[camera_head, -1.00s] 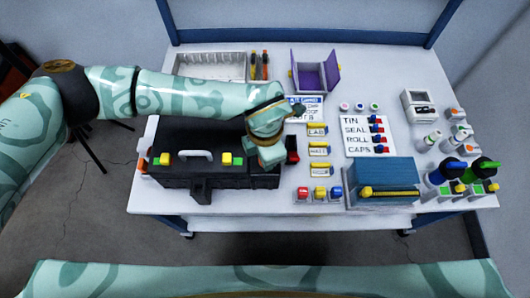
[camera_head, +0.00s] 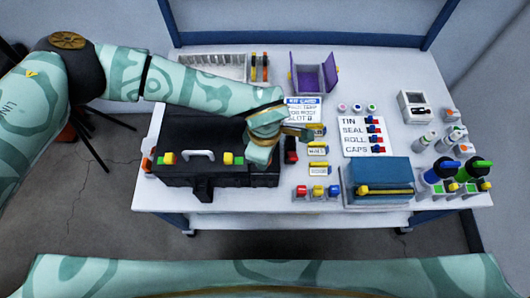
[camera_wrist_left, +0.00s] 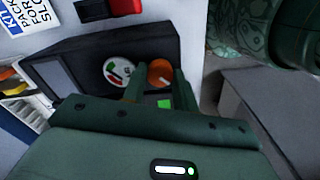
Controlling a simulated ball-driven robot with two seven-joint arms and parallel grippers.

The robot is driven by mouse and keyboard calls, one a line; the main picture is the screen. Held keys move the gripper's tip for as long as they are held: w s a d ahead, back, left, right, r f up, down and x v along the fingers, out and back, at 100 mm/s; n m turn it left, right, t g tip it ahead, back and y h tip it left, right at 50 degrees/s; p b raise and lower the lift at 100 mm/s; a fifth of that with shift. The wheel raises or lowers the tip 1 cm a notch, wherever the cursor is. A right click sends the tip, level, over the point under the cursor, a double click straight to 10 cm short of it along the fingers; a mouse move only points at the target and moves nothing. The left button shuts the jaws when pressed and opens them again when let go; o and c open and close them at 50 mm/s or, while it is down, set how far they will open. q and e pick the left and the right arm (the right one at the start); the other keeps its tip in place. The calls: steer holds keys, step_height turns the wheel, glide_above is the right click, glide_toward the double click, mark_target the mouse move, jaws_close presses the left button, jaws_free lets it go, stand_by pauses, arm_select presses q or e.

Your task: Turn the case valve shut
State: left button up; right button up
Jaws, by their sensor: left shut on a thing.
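The black case (camera_head: 215,178) lies on the left of the white table with its grey handle up. In the left wrist view, the end of the case (camera_wrist_left: 70,65) shows a round orange valve knob (camera_wrist_left: 160,72) beside a white gauge (camera_wrist_left: 120,72). My left gripper (camera_wrist_left: 157,84) has its fingers on either side of the orange knob and is shut on it. In the head view my left gripper (camera_head: 258,156) is over the right end of the case and hides the knob. My right gripper is in neither view.
A red and black block (camera_head: 291,150) stands just right of the case. A blue box (camera_head: 378,178) with a yellow bar, a label board (camera_head: 352,137), a purple open box (camera_head: 310,77) and a grey tray (camera_head: 205,68) share the table. Bottles (camera_head: 440,172) stand at the right.

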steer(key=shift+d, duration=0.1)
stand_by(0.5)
arm_select(q)
steer(key=o, duration=1)
steer(key=shift+c, duration=0.2)
step_height(320, 180, up, 16)
steer(key=p, duration=0.4)
steer(key=shift+r+p, duration=0.15)
steer(key=shift+p, duration=0.2)
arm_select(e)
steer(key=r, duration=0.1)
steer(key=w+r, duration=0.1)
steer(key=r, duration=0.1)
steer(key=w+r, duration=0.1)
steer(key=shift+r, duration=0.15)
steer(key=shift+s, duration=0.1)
